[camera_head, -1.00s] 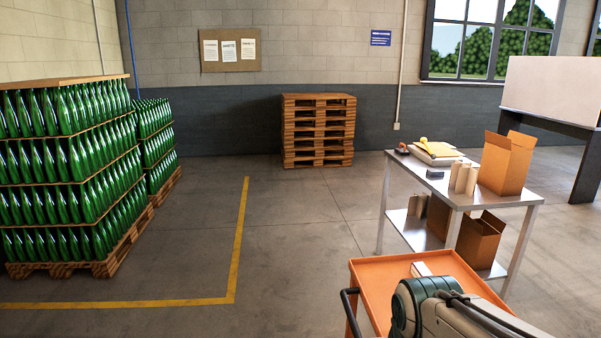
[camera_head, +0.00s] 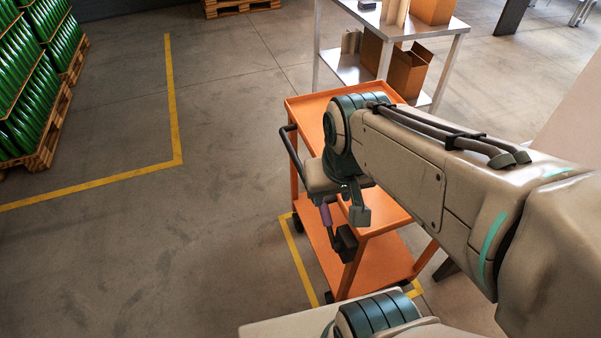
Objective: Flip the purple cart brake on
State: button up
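The orange cart (camera_head: 292,104) stands in the middle of the view, with a black push handle at its left side. The purple brake lever (camera_head: 326,214) is at the cart's near end, joined to a black block (camera_head: 346,243) by the near leg. The lever slants, with its purple grip at the upper end. My gripper (camera_head: 345,208) points down beside the lever, in front of the cart. One greenish-grey finger shows right of the lever. The other finger and the gap are unclear, as is any contact with the lever. My arm hides part of the cart's top tray.
A metal table (camera_head: 455,27) with cardboard boxes stands behind the cart. Crates of green bottles (camera_head: 38,100) stand on a pallet at the left. Yellow floor lines (camera_head: 175,120) mark the floor. The floor left of the cart is clear.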

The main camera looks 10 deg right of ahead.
aim_at(327, 220)
jog(key=k, duration=0.5)
jog(key=u, duration=1.9)
jog(key=i, duration=1.3)
jog(key=z, duration=2.4)
